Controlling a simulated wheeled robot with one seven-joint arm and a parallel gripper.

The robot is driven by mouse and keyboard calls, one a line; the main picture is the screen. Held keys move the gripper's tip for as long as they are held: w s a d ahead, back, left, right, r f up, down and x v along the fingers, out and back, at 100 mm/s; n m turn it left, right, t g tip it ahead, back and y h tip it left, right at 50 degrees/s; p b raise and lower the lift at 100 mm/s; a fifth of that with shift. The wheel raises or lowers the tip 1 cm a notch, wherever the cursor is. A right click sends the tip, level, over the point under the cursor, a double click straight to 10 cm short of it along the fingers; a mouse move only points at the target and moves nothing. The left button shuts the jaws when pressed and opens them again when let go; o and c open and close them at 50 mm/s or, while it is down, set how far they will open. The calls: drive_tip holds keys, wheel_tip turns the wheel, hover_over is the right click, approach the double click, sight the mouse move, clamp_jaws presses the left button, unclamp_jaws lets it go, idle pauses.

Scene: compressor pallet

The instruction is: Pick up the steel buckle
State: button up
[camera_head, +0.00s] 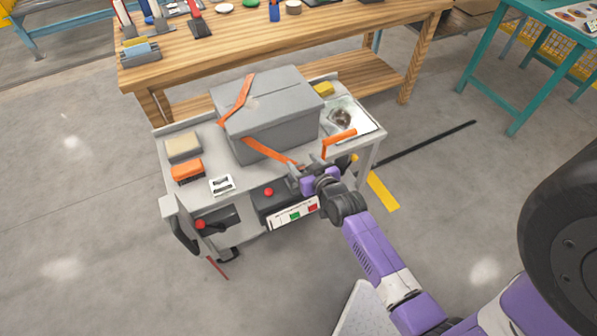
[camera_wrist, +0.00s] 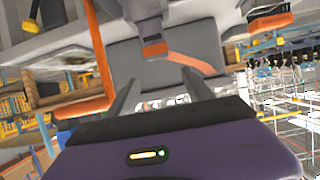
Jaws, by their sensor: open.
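The steel buckle (camera_head: 221,184) looks like a small, flat, pale metal piece with dark slots. It lies on the front left of the grey cart top (camera_head: 243,186), just right of an orange brush-like block (camera_head: 187,170). My gripper (camera_head: 297,172) is at the cart's front edge, right of the buckle and well apart from it. In the wrist view my gripper's two fingers (camera_wrist: 161,92) stand spread apart, with nothing held between them. I cannot make out the buckle in the wrist view.
A grey box (camera_head: 268,110) with a loose orange strap (camera_head: 268,152) stands mid-cart. A tan block (camera_head: 183,147) sits at the left. A tray with a round metal part (camera_head: 341,117) and an orange handle (camera_head: 338,138) are at the right. A wooden bench (camera_head: 290,45) stands behind.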

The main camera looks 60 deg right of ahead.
sight(299, 169)
drive_tip(key=f, duration=0.2)
drive_tip(key=s+a+f, duration=0.1)
drive_tip(key=shift+f+g+y, duration=0.2)
drive_tip(key=shift+g+y, duration=0.2)
drive_tip(key=shift+x, duration=3.8)
drive_tip(key=shift+d+r, duration=0.1)
drive_tip(key=shift+r, duration=0.1)
drive_tip(key=shift+c, duration=0.4)
clamp_jaws()
